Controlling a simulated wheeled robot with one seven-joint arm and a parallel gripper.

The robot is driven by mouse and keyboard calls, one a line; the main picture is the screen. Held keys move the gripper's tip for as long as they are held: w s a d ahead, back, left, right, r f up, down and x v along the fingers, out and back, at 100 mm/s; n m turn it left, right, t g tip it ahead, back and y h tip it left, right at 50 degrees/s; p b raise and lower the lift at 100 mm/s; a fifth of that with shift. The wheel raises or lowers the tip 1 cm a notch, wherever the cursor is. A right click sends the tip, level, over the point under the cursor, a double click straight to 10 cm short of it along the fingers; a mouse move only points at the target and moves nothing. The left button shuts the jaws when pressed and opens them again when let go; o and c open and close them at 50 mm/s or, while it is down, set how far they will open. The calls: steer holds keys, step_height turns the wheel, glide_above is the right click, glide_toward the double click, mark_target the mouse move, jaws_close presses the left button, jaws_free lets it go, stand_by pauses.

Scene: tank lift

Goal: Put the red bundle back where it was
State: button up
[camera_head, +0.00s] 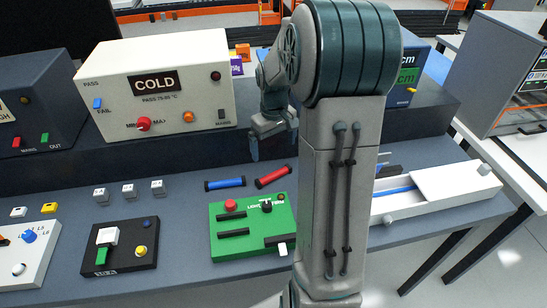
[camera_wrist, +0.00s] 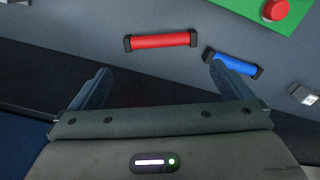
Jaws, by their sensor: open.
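The red bundle (camera_head: 273,177) is a short red cylinder with black end caps. It lies on the grey bench behind the green board, to the right of a similar blue bundle (camera_head: 225,183). In the wrist view the red bundle (camera_wrist: 160,41) lies beyond my fingertips, between and ahead of them, and the blue bundle (camera_wrist: 234,64) is near the right fingertip. My gripper (camera_head: 272,147) hangs above the bench behind the bundles. It is open and empty, with fingers spread wide in the wrist view (camera_wrist: 160,78).
The green board (camera_head: 224,243) has two dark slots, a red button and a lever; both slots look dark. Small grey blocks (camera_head: 129,190) stand to the left. A white COLD box (camera_head: 165,110) stands behind on a raised dark ledge. A white tray unit (camera_head: 455,185) is on the right.

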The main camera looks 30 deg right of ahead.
steer(key=s+a+r+t, duration=0.1)
steer(key=s+a+r, duration=0.1)
steer(key=s+a, duration=0.2)
steer(key=s+a+r+t, duration=0.1)
steer(key=s+a+r, duration=0.2)
steer(key=s, duration=0.6)
steer(key=s+a+r+m+t, duration=0.1)
steer(key=s+a+r, duration=0.2)
steer(key=s+a, duration=0.3)
steer(key=shift+s+a+r, duration=0.15)
steer(key=shift+s+a, duration=0.05)
steer(key=shift+a, duration=0.35)
